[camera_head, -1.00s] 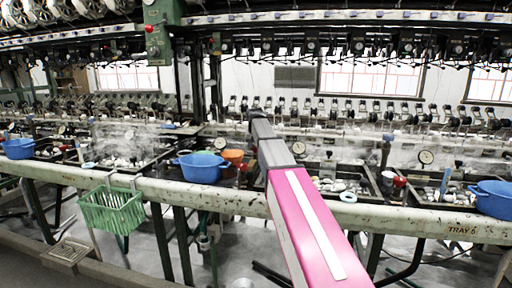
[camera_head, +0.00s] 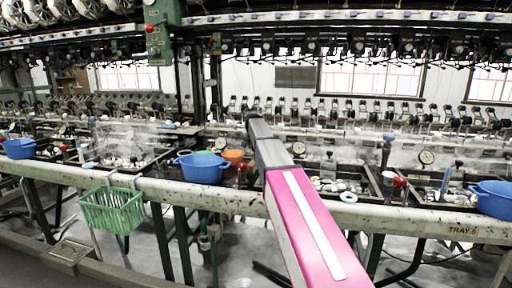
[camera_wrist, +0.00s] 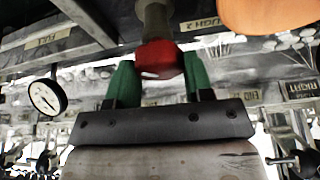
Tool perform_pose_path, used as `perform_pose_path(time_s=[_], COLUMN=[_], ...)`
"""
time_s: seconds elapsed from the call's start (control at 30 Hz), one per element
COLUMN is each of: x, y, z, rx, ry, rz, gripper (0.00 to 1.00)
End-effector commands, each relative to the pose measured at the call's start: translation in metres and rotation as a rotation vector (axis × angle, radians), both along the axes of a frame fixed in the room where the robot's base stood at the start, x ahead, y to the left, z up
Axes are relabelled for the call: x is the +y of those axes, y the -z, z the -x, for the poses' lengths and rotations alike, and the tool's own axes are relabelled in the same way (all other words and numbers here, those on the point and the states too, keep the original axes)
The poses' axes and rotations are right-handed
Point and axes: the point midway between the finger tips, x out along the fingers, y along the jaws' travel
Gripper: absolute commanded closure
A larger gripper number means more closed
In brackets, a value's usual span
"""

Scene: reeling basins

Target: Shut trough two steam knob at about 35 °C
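The red knob (camera_wrist: 160,58), on a grey stem, is in the upper middle of the wrist view. My gripper (camera_wrist: 160,75) has its two green fingers on either side of the knob, close against it with no clear gap. A plate reading "...UGH 2" (camera_wrist: 205,21) shows to the right of the stem. A round white dial gauge (camera_wrist: 47,97) with a dark needle is at the left; its figures are too small to read. In the head view my pink and grey arm reaches over the front rail, and my gripper is hidden.
An orange bowl (camera_head: 233,156) stands beside a blue basin (camera_head: 202,167); its underside also shows in the wrist view (camera_wrist: 270,12). A green basket (camera_head: 112,210) hangs on the rail (camera_head: 290,209). Another blue basin (camera_head: 491,198) stands at the right.

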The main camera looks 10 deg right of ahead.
Motion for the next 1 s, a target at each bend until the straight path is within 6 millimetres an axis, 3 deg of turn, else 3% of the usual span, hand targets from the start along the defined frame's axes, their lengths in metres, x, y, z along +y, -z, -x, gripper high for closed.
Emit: perform_pose_path(time_s=[0.03, 0.07, 0.1, 0.47, 1.0], x=[0.000, 0.000, 0.000, 0.001, 0.015], y=[0.000, 0.000, 0.000, -0.005, -0.085], z=[0.000, 0.000, 0.000, 0.002, 0.032], rx=[0.002, 0.002, 0.002, 0.000, 0.000], ry=[-0.001, -0.001, -0.001, -0.001, -0.001], rz=[-0.001, -0.001, -0.001, 0.000, 0.000], gripper=[0.40, 0.30, 0.27, 0.27, 0.27])
